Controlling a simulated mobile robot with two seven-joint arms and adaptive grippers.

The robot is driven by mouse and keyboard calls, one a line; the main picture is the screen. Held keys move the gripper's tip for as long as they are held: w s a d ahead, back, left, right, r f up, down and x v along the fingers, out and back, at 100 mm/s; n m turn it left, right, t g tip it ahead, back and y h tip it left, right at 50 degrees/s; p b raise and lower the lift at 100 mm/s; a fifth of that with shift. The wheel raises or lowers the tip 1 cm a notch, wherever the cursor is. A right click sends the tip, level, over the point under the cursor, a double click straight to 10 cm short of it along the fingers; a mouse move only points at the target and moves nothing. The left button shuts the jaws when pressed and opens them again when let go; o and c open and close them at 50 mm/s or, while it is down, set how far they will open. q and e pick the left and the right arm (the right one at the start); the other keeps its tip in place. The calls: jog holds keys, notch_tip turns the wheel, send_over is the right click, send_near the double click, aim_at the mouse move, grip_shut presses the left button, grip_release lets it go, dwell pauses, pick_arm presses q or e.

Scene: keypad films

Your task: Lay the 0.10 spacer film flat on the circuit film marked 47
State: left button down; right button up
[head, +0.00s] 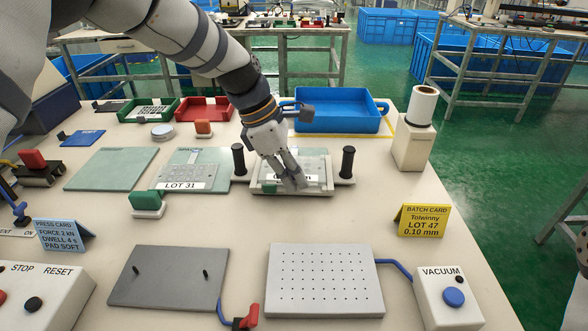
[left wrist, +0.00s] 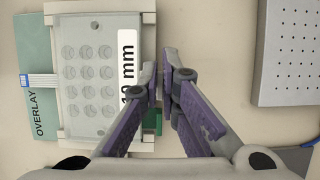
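The pale spacer film (left wrist: 88,78) with rows of round holes lies in the white fixture (head: 262,191), between two black posts. Its label (left wrist: 127,66) reads "10 mm", the rest hidden by a finger. A flat tail (left wrist: 42,80) with a blue end leaves the fixture's left side in the left wrist view; the circuit film there is mostly covered and no 47 is readable on it. My left gripper (head: 295,184) is low over the label side, tips very close together (left wrist: 171,72). My right gripper is out of view.
The LOT 31 film (head: 190,172) lies left of the fixture. A yellow batch card (head: 422,221) reads LOT 47, 0.10 mm. A perforated plate (head: 325,280) and grey pinned plate (head: 170,278) are in front. A blue tray (head: 338,108) and white roll stand (head: 412,147) are behind.

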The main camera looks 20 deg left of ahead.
pick_arm(q)
jog(key=shift+f, duration=0.45)
dwell(0.6)
jog(key=c, duration=1.7)
grip_release()
jog(key=v, duration=1.2)
